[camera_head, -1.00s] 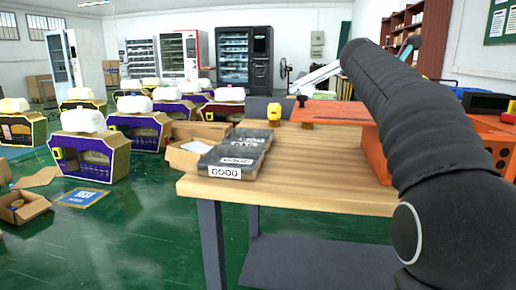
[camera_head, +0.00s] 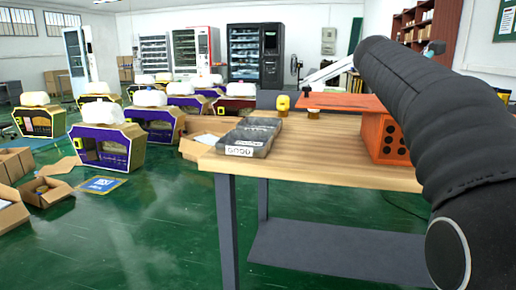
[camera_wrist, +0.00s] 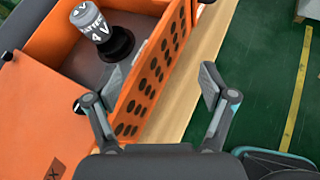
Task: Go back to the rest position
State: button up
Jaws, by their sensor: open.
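My gripper (camera_wrist: 160,88) is open and empty in the wrist view, its two fingers spread wide. Below it are an orange box (camera_wrist: 165,75) with rows of dark holes in its side and the edge of a wooden table (camera_wrist: 203,70). A grey battery marked 4 V (camera_wrist: 90,22) stands upright in a black holder inside the orange box, left of the fingers. In the head view my arm crosses the right side and the gripper is not visible there. The orange box (camera_head: 384,138) stands on the table (camera_head: 320,150).
Two dark trays marked GOOD (camera_head: 240,143) sit at the table's left end, near a yellow object (camera_head: 283,104). Several purple and gold machines (camera_head: 105,145) stand on the green floor at left. Open cardboard boxes (camera_head: 45,190) lie at far left. Floor before the table is clear.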

jog(key=s+a+f+m+y, duration=0.5)
jog(key=s+a+f+m, duration=0.4)
jog(key=s+a+f, duration=0.3)
jog(key=s+a+f+m+t+y, duration=0.1)
jog(key=s+a+f+m+y, duration=0.5)
jog(key=s+a+f+m, duration=0.4)
jog(key=s+a+f, duration=0.2)
jog(key=s+f, duration=0.4)
jog(key=f, duration=0.3)
jog(key=shift+f+m+y, duration=0.25)
jog(key=shift+m+y, duration=0.05)
